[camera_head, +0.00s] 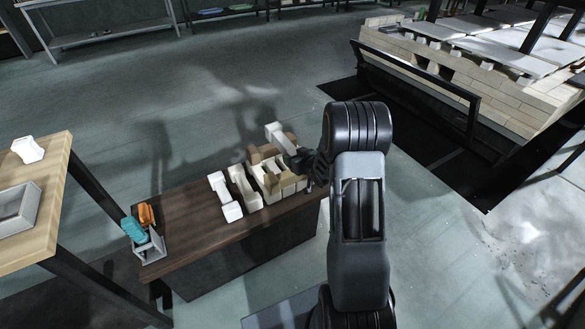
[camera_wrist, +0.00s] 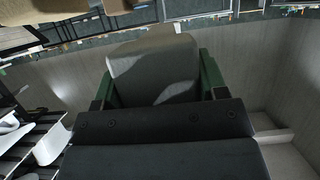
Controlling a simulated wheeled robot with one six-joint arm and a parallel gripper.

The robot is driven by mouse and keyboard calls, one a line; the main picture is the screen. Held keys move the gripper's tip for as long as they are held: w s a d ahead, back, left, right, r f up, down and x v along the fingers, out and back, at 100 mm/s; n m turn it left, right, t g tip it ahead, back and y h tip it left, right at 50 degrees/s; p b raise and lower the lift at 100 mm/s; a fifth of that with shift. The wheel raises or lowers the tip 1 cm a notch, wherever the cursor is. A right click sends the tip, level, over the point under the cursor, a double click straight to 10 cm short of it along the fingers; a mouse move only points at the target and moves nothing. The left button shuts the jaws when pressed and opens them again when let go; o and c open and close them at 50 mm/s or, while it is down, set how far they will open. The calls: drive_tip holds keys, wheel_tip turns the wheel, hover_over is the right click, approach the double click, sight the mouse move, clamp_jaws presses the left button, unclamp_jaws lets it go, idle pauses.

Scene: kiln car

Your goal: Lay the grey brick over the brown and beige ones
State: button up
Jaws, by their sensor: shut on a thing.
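My gripper (camera_head: 304,160) is at the right end of a dark wooden bench, partly hidden by my arm. It is shut on the grey brick, whose broad face (camera_wrist: 155,75) fills the space between the green-sided fingers in the wrist view. In the head view the pale block (camera_head: 277,132) reaching out beyond my gripper appears to be this brick, held above the far edge of the bench. A brown brick (camera_head: 261,153) shows just below it. Beige bricks (camera_head: 266,180) stand in a row in front. Contact between the grey brick and those below cannot be told.
The bench (camera_head: 190,220) also holds a white notched piece (camera_head: 226,197), and a rack with teal (camera_head: 134,230) and orange (camera_head: 146,214) items at its left end. A light wooden table (camera_head: 50,190) stands left. A brick kiln car (camera_head: 480,85) stands back right. Open floor lies behind the bench.

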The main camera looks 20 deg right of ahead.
drive_tip(key=shift+w+a+f+b, duration=0.25)
drive_tip(key=shift+w+f+b, duration=0.1)
drive_tip(key=shift+w+f, duration=0.55)
wheel_tip(320, 180, down, 3)
drive_tip(key=shift+f+b, duration=0.1)
drive_tip(key=shift+b, duration=0.6)
drive_tip(key=o, duration=0.9)
drive_tip(key=shift+s+f, duration=0.1)
drive_tip(key=shift+s, duration=0.1)
drive_tip(key=shift+c, duration=0.2)
drive_tip(key=o, duration=0.4)
drive_tip(key=shift+w, duration=0.1)
